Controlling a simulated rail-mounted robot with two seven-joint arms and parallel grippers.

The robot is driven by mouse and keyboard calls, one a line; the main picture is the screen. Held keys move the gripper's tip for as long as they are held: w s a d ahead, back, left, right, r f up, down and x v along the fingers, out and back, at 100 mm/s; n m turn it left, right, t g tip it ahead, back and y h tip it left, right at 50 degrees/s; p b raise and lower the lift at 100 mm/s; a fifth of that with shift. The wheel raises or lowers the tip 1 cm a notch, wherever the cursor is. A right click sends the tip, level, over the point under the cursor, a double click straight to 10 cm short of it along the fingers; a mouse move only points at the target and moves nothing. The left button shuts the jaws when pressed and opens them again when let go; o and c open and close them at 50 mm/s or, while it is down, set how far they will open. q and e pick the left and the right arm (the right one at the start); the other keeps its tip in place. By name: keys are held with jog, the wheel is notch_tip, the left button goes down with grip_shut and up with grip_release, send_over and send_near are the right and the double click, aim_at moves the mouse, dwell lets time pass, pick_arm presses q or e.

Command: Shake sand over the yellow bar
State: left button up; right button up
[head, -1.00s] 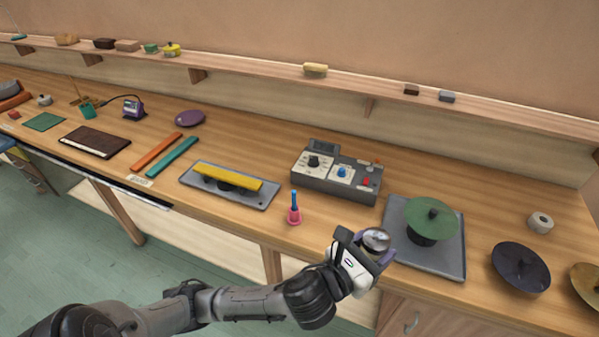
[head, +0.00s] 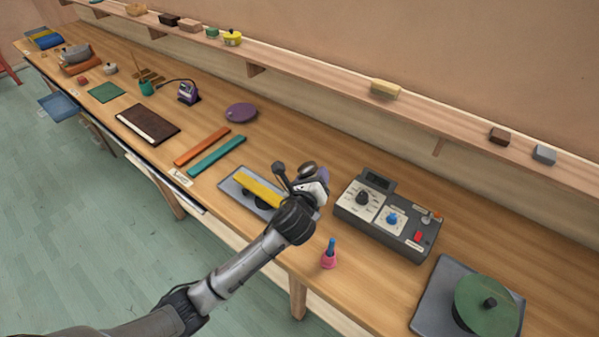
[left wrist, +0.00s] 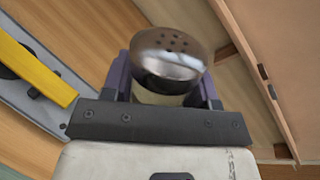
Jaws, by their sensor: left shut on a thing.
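The yellow bar (head: 258,187) lies on a dark support on a grey base plate (head: 232,187). Its right end is hidden behind my left arm in the head view. It also shows at the left edge of the left wrist view (left wrist: 36,72). My left gripper (head: 316,178) is shut on a shaker (left wrist: 168,62) with a shiny, perforated metal cap. In the head view the shaker (head: 308,168) shows just beyond the gripper, close to the bar's right end. No sand is seen falling. My right gripper is not in view.
A grey control box (head: 388,216) with knobs stands right of the gripper. A pink and blue handbell-like item (head: 329,254) stands near the front edge. Orange (head: 203,147) and teal (head: 217,155) bars lie left of the plate. A shelf (head: 330,79) runs along the wall.

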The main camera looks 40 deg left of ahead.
pick_arm(q)
jog(key=w+a+f+n, duration=0.1)
jog(key=a+f+n, duration=0.1)
jog(key=f+n, duration=0.5)
jog(key=w+a+f+n+g+h+p, duration=0.1)
jog(key=a+f+n, duration=0.2)
jog(key=f+n, duration=0.4)
jog(key=shift+w+f+n, duration=0.2)
jog(key=shift+w+n, duration=0.15)
jog(key=shift+n, duration=0.85)
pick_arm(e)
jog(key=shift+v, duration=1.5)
pick_arm(q)
jog(key=shift+p, duration=0.3)
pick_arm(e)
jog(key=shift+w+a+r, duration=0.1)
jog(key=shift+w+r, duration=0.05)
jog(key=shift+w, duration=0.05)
pick_arm(q)
jog(key=shift+a+r+p, duration=0.1)
jog(key=shift+a+p, duration=0.25)
jog(key=shift+a, duration=0.95)
jog(key=shift+a+p, duration=0.35)
jog(key=shift+a, duration=1.85)
jog(key=shift+s+a, duration=0.1)
jog(key=shift+a, duration=0.3)
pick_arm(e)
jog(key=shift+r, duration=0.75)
pick_arm(q)
jog(key=shift+a, duration=0.1)
